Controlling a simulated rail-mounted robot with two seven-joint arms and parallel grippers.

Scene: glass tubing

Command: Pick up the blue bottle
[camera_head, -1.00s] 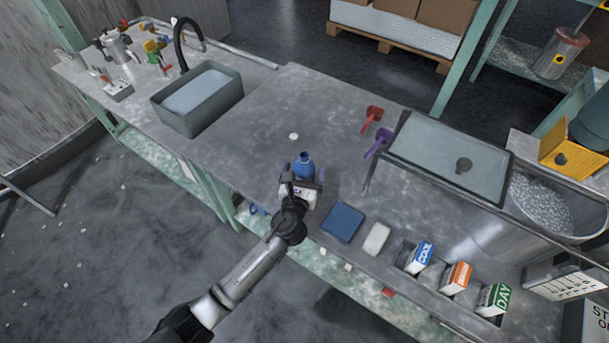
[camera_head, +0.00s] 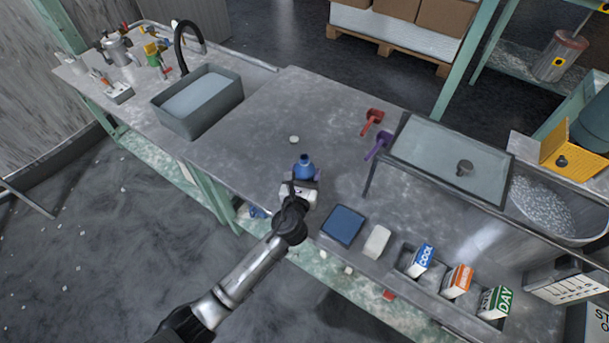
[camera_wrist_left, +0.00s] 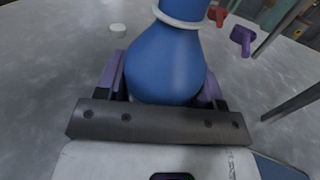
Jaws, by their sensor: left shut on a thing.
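The blue bottle (camera_head: 304,165) stands near the front edge of the grey workbench, in front of a small white disc. In the left wrist view the bottle (camera_wrist_left: 165,62) fills the middle, with a white ring around its neck. My left gripper (camera_head: 303,178) is shut on the bottle. Its purple-padded fingers (camera_wrist_left: 163,88) sit on both sides of the bottle's lower body. I cannot tell whether the bottle's base touches the bench. My right gripper is not in view.
A white disc (camera_head: 294,139) lies behind the bottle. A blue pad (camera_head: 343,224) and a white block (camera_head: 377,241) lie to the right. Red (camera_head: 372,119) and purple (camera_head: 379,143) scoops lie by a glass-topped tray (camera_head: 450,157). A grey sink (camera_head: 184,121) is at left. Bench left of the bottle is clear.

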